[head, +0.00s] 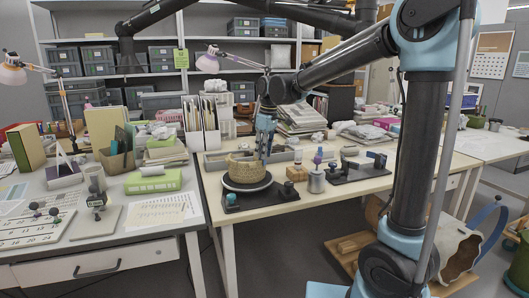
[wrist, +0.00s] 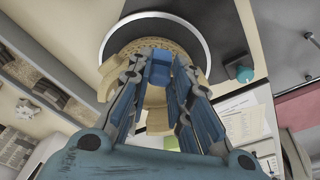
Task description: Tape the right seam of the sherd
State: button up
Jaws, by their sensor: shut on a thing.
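The tan, woven-textured sherd (head: 245,171) sits upright on a round turntable (head: 234,187) on the middle table. My gripper (head: 265,153) points down at the sherd's right rear side in the head view. In the wrist view my gripper's blue fingers (wrist: 160,70) close in at the sherd's wall. The fingertips hide the exact contact and the right seam cannot be made out. No tape strip can be made out.
The turntable's black base has a teal knob (head: 231,198). To the right stand a wooden block (head: 297,173), a grey cylinder (head: 316,182) and a black fixture (head: 357,170). Grey trays (head: 215,160) lie behind. The table's front edge is close to the turntable.

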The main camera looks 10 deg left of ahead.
dwell(0.3)
jog(key=o, duration=0.8)
jog(key=r, duration=0.4)
jog(key=d+r, duration=0.1)
jog(key=r, duration=0.6)
jog(key=shift+s+d+r, duration=0.15)
jog(key=shift+d+r, duration=0.1)
jog(key=shift+r, duration=0.15)
